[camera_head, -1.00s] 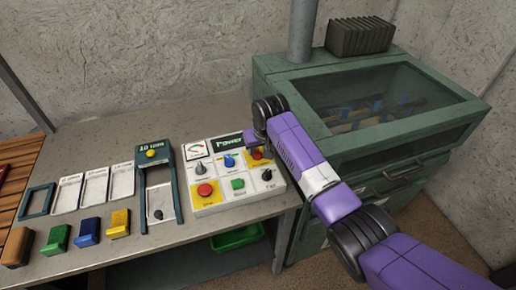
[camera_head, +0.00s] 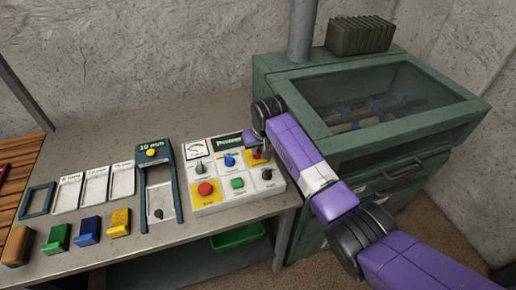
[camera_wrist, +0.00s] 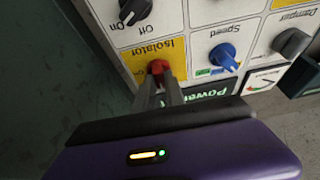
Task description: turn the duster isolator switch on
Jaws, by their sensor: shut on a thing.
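The isolator switch (camera_wrist: 159,67) is a red knob on a yellow panel square labelled "Isolator" in the wrist view. My gripper (camera_wrist: 163,82) is shut on this red knob, with its fingers coming from the panel's top edge. In the head view my gripper (camera_head: 258,148) is over the yellow square at the panel's upper right, and the arm hides part of it. The white control panel (camera_head: 212,207) lies on the bench. The fingers cover part of the knob, so I cannot tell which position it is in.
Beside the isolator are a blue speed knob (camera_wrist: 224,57), a black Off/On knob (camera_wrist: 135,10) and a grey damper knob (camera_wrist: 291,43). A red button (camera_head: 205,188) and green button (camera_head: 238,183) are on the panel. A green glass-topped cabinet (camera_head: 300,75) stands to the right.

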